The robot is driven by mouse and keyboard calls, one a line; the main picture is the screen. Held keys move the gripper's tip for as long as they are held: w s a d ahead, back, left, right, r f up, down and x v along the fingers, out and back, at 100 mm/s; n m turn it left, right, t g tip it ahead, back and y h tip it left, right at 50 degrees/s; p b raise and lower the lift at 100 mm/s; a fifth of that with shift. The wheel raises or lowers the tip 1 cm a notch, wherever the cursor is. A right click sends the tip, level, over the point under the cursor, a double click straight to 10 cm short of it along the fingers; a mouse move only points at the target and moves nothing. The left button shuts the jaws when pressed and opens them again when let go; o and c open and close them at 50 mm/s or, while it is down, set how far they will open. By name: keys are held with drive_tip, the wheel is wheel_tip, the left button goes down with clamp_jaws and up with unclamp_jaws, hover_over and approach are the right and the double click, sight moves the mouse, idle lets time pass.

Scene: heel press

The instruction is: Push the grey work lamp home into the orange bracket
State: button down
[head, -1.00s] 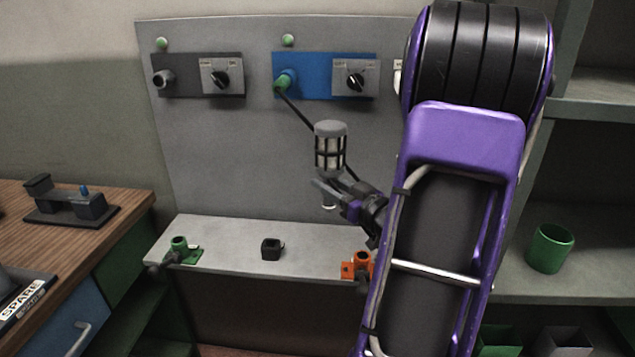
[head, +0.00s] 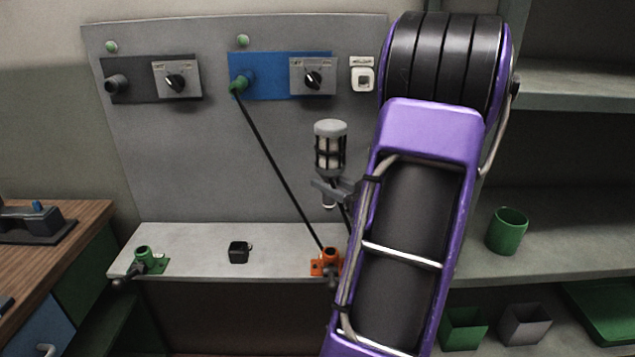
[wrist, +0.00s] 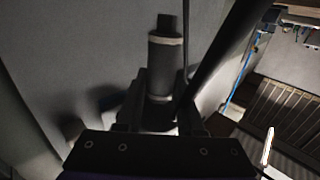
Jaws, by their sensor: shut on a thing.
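The grey work lamp (head: 330,146) has a caged light head and stands upright in the air in the head view. It also shows in the wrist view (wrist: 165,62). My gripper (head: 328,190) is shut on its lower stem, which pokes out below the jaws. In the wrist view my gripper (wrist: 158,118) shows both fingers around the lamp. The orange bracket (head: 326,260) is on the front right of the grey ledge, below the lamp and apart from it. My arm hides part of the bracket's right side. A black cord runs from the green plug (head: 238,85) down toward the bracket.
A green bracket (head: 146,258) and a small black cup (head: 239,251) are on the grey ledge (head: 195,262). A blue switch panel (head: 265,75) and a dark one (head: 140,85) are on the back board. A green cup (head: 507,231) stands on the right shelf.

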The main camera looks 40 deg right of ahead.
sight(333, 206)
drive_tip(key=shift+s+d, duration=0.2)
drive_tip(key=shift+d, duration=0.05)
drive_tip(key=shift+f+b, duration=2.2)
drive_tip(key=shift+f, duration=0.65)
drive_tip(key=shift+f+b, duration=0.45)
drive_tip(key=shift+f, duration=2.15)
drive_tip(key=shift+f, duration=1.45)
drive_tip(key=shift+c, duration=2.2)
unclamp_jaws()
